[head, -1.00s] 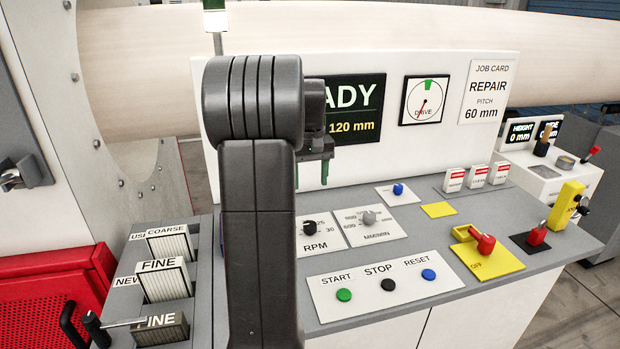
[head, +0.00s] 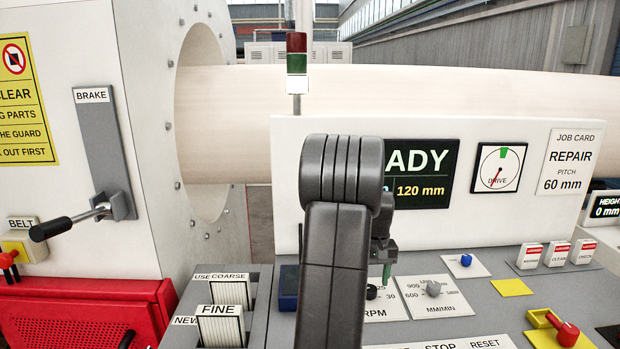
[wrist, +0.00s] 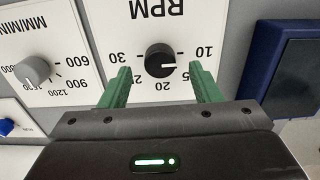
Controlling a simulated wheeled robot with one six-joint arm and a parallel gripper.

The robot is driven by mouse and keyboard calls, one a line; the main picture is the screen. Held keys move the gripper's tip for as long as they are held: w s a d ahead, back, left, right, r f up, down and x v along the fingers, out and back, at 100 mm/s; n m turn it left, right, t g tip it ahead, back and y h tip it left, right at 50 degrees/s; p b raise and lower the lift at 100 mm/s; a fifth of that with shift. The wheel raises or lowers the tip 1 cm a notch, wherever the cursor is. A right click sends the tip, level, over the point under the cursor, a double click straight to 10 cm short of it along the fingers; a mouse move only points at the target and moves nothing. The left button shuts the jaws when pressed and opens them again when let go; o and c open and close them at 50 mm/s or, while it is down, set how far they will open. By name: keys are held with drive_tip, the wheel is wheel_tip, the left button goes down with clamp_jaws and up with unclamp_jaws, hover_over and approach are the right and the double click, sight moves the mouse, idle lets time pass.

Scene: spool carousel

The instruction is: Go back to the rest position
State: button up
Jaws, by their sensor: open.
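My gripper (wrist: 160,88) has green fingers. In the wrist view they are apart, one on each side of the black RPM knob (wrist: 160,60) in the picture, and nothing is held between them. I cannot tell how far the fingertips are from the panel. In the head view my arm hides most of my gripper (head: 387,272), which shows low in front of the console. The RPM knob also shows partly in the head view (head: 371,292), just below the fingers.
A grey MM/MIN knob (head: 433,289) and a blue button (head: 466,260) lie right of the RPM knob. A display panel (head: 425,172) stands behind. The brake lever (head: 80,220) sticks out at left. FINE and COARSE blocks (head: 221,325) stand at lower left.

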drive_tip(key=shift+f, duration=1.3)
